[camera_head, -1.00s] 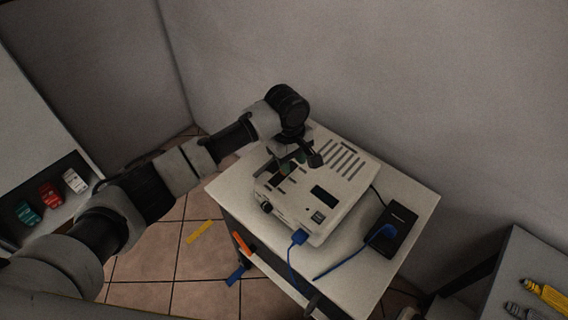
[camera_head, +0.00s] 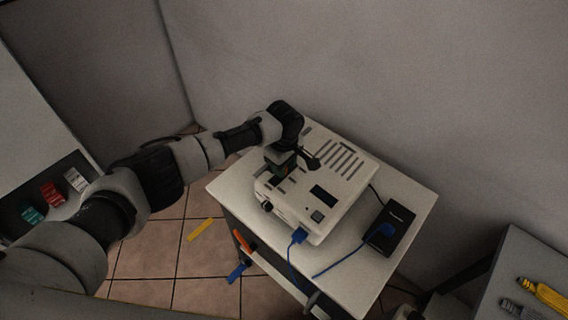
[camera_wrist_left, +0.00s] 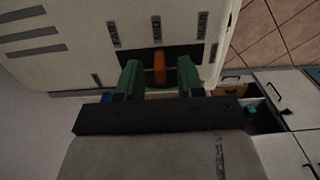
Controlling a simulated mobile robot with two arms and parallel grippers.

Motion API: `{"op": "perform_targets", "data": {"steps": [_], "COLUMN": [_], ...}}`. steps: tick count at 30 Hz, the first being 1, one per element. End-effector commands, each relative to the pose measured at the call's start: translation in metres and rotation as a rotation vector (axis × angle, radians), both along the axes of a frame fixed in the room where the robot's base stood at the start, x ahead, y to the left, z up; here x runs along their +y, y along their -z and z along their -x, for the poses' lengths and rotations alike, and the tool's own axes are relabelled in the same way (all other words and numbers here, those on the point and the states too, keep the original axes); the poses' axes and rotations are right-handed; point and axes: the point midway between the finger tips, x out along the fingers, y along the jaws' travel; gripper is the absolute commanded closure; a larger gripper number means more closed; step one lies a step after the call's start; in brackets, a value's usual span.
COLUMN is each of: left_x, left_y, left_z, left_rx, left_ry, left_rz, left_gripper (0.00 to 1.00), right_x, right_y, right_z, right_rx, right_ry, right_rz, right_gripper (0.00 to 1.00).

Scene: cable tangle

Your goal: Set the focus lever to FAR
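A white projector (camera_head: 318,215) sits on a small white table. In the left wrist view its top edge has a dark slot with an orange focus lever (camera_wrist_left: 159,68) standing in it. The lever lines up with the middle of three printed labels (camera_wrist_left: 157,30); the left one seems to read FAR and the right one NEAR, but the print is small. My left gripper (camera_wrist_left: 159,80) is open, its green fingertips on either side of the lever with gaps to both. In the head view the left gripper (camera_head: 281,168) is low over the projector and hides the lever.
A black power brick (camera_head: 390,228) with a blue cable lies on the white table (camera_head: 420,205), right of the projector. A blue cable (camera_head: 296,240) plugs into the projector's front. A wall stands behind. A grey surface (camera_head: 505,270) with yellow and grey connectors is at right.

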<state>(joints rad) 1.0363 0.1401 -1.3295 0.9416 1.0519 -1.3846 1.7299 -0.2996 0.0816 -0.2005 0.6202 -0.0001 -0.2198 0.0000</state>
Motion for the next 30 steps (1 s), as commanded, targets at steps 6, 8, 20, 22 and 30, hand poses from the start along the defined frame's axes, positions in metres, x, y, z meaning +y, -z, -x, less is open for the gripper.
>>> {"op": "perform_targets", "data": {"steps": [6,8,20,22,30], "left_x": [0.0003,0.0003,0.0002,0.0002,-0.0025], "left_y": [0.0058,0.0057,0.0052,0.0052,0.0063], "left_z": [0.0001,0.0001,0.0000,0.0000,-0.0048], "left_rx": [-0.001,-0.001,-0.001,-0.001,0.018], "left_ry": [0.001,0.001,0.001,0.001,-0.004], "left_rz": [0.001,0.001,0.000,0.000,-0.019], "left_gripper": [0.63,0.63,1.00,1.00,1.00], "right_x": [0.0014,0.0018,0.0030,0.0029,0.0027], "right_y": [-0.0003,-0.0003,-0.0003,-0.0003,0.0057], "right_z": [-0.0001,-0.0001,0.0000,-0.0001,0.0001], "right_rx": [-0.001,-0.001,0.000,0.000,0.000], "right_ry": [0.000,0.000,0.001,0.001,0.002], "right_rz": [-0.002,-0.002,-0.004,-0.004,-0.003], "right_gripper": [1.00,1.00,1.00,1.00,1.00]}}
